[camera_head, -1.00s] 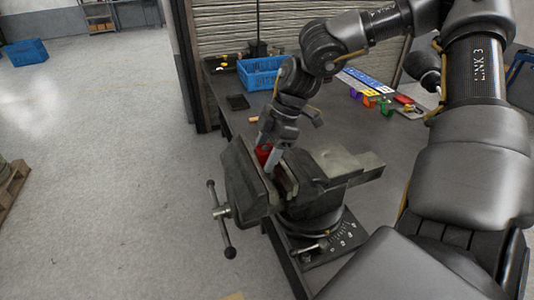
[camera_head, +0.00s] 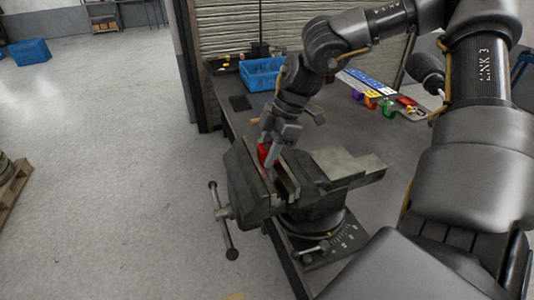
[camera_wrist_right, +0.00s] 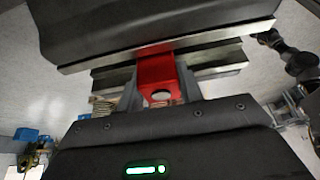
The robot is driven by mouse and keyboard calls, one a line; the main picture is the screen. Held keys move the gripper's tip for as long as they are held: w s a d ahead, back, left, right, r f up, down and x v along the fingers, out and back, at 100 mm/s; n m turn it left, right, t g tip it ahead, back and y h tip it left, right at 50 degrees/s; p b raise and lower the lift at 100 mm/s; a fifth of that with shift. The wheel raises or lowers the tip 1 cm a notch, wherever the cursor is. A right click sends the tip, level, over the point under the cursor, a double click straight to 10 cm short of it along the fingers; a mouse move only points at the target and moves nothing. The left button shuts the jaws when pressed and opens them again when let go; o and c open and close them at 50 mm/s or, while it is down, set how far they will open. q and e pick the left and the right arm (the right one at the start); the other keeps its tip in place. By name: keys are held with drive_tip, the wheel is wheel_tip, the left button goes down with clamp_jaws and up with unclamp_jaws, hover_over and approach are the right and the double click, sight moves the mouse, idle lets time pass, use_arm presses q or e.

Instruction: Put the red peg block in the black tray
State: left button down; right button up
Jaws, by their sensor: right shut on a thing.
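My right gripper (camera_head: 272,155) is shut on the block, one finger on each side. The block is at the jaw edges; I cannot tell whether its lower part is still between the jaws. A flat black tray (camera_head: 240,102) lies on the bench beyond the vise, left of the blue bin.
The blue bin (camera_head: 262,74) stands at the back of the dark bench (camera_head: 375,150). Several small coloured parts (camera_head: 372,101) lie at the right, near a blue and white strip. The vise handle (camera_head: 222,220) sticks out over the floor. Bench space between vise and tray is mostly clear.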

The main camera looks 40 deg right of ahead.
sight(264, 147)
drive_tip(key=shift+r+p, duration=0.9)
drive_tip(key=shift+r, duration=1)
drive_tip(key=shift+r, duration=0.1)
drive_tip(key=shift+r+p, duration=0.7)
drive_tip(key=shift+r, duration=0.75)
